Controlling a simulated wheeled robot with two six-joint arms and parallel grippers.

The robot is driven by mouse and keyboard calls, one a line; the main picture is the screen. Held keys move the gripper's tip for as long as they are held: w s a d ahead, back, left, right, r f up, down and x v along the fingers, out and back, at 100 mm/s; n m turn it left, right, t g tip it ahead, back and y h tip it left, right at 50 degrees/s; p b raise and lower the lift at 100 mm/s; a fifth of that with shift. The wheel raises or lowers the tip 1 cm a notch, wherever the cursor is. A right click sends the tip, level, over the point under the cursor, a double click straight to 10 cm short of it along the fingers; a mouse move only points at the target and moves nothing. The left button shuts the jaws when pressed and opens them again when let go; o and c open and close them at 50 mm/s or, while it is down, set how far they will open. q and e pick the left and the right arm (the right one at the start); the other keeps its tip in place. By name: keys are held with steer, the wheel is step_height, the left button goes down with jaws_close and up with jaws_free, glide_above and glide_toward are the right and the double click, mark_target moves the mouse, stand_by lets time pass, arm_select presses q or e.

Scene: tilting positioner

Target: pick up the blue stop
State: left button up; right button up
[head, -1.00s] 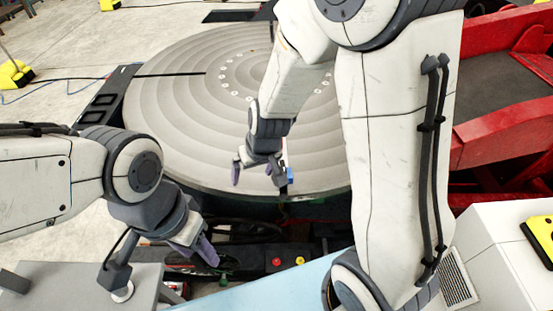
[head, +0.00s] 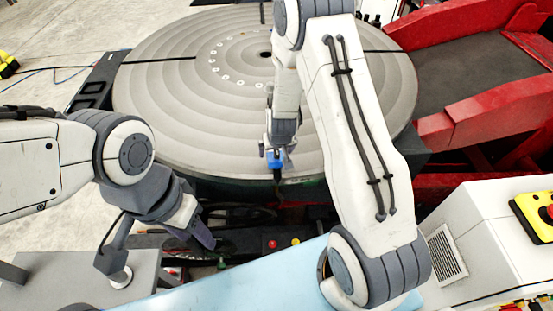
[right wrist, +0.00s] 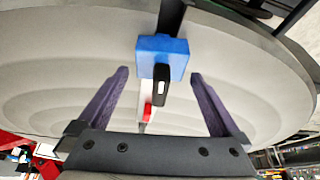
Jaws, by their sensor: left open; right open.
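The blue stop (head: 275,159) is a small blue block at the near rim of the round grey table (head: 160,110). In the right wrist view the blue stop (right wrist: 178,46) shows a dark slot-like piece on its face, with a dark bar behind it and a white-and-red strip below. My right gripper (head: 275,150) is open beside the stop. In the right wrist view its purple fingers (right wrist: 158,78) are spread to either side, with the stop between and just beyond their tips, not gripped. My left gripper (head: 207,238) points down, open and away from the stop, below the table's left front rim.
Red (head: 269,244) and yellow buttons sit on a dark panel below the table. A red ramp-like frame (head: 480,115) stands at the right. A white cabinet (head: 480,235) with a yellow control box (head: 537,215) is at the lower right. Most of the round table is bare.

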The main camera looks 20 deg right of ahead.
steer(key=shift+x, duration=1.15)
jaws_close()
steer(key=shift+r, duration=0.15)
